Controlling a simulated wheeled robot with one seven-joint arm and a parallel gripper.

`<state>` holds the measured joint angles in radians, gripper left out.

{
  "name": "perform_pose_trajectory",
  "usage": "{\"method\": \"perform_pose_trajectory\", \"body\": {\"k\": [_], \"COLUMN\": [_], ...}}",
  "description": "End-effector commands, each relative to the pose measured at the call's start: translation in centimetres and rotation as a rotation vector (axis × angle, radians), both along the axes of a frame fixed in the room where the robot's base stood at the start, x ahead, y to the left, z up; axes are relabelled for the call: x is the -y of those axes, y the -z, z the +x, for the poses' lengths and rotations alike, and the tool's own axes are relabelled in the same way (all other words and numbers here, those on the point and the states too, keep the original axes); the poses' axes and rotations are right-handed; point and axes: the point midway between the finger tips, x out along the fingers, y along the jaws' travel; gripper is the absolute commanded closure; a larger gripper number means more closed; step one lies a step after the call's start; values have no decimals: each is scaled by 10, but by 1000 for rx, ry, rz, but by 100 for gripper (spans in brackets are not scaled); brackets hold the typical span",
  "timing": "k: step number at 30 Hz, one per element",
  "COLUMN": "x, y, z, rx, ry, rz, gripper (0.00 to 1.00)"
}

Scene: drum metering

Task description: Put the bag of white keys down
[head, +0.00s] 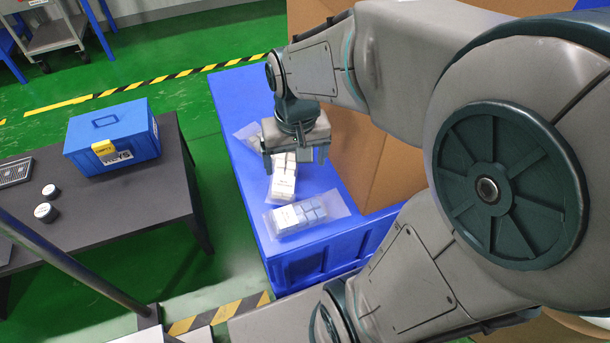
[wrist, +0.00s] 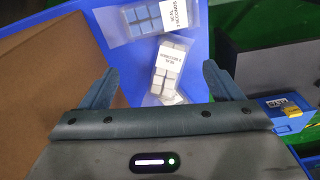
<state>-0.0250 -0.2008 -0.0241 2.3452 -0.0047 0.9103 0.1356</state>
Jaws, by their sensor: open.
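The bag of white keys (head: 283,182) is a clear bag with a printed label. It lies on the blue surface (head: 228,98), partly hidden under my gripper (head: 296,160) in the head view. In the wrist view the white-key bag (wrist: 166,68) shows between and beyond my two spread fingers, with nothing visibly gripped. A bag of blue-grey keys (head: 305,214) lies at the near end, close to or touching it; it also shows at the top of the wrist view (wrist: 150,18). Another clear bag (head: 249,133) lies farther back, partly hidden by my gripper.
A large cardboard box (head: 362,165) stands right beside the bags, on the right. A dark table (head: 110,212) at left holds a blue case (head: 112,137) labelled KEYS and two small round containers (head: 46,211). Green floor lies between the table and the blue surface.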

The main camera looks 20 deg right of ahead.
Motion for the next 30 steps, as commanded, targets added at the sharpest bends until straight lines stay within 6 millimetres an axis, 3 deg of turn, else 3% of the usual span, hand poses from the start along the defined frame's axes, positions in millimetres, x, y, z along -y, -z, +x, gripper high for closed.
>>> {"method": "perform_pose_trajectory", "body": {"k": [3,9,30], "x": [0,1,1], "y": [0,3,4], "z": [-30,-56,-59], "rx": [17,29,29], "ry": [-70,-138,-147], "rz": [-7,-18,-19], "gripper": [15,15,15]}}
